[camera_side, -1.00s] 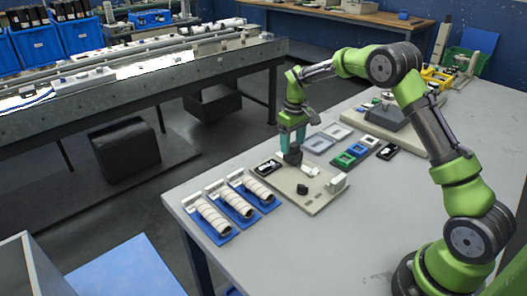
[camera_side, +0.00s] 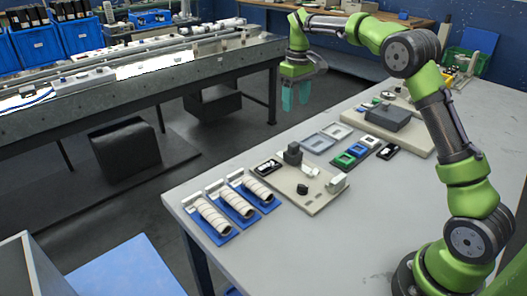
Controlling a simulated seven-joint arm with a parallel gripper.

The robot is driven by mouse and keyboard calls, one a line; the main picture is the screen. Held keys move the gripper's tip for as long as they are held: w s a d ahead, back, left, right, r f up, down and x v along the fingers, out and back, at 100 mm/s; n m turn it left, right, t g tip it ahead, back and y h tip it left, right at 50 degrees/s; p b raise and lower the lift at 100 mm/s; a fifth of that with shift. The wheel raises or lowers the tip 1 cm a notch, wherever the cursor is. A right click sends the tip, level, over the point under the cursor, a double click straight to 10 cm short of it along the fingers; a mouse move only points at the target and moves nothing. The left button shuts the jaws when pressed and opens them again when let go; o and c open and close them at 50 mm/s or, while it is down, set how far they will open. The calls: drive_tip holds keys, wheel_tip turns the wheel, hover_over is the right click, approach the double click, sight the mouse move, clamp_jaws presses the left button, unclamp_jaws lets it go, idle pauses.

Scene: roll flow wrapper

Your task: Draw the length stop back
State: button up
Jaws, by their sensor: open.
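A beige base plate (camera_side: 318,208) lies on the grey table and carries several small parts. A dark grey upright block (camera_side: 293,154) stands at its far left edge; it may be the length stop, but I cannot tell for sure. A white block (camera_side: 337,184) sits at the plate's right edge, a small black knob (camera_side: 303,189) near its middle, and a small white piece (camera_side: 311,171) beside the grey block. My gripper (camera_side: 295,97) is open and empty, pointing down, well above and apart from the plate.
Blue trays with ribbed white rolls (camera_side: 214,217) lie at the table's front left. A second beige plate with a dark box (camera_side: 387,117) stands farther back.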

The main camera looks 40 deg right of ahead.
wheel_tip(320, 180, up, 2)
drive_tip(key=shift+r, duration=0.2)
drive_tip(key=s+a+m+t, duration=0.1)
drive_tip(key=s+a+t, duration=0.1)
drive_tip(key=s+a, duration=0.3)
drive_tip(key=s+a+r+m+t+y, duration=0.1)
drive_tip(key=s+a, duration=0.4)
drive_tip(key=s, duration=0.8)
drive_tip(key=s+a+m+t+y, duration=0.1)
drive_tip(key=s+a+t, duration=0.3)
drive_tip(key=s, duration=0.5)
drive_tip(key=shift+s+a+r+m, duration=0.25)
drive_tip(key=shift+a+m, duration=0.15)
drive_tip(key=shift+m, duration=0.1)
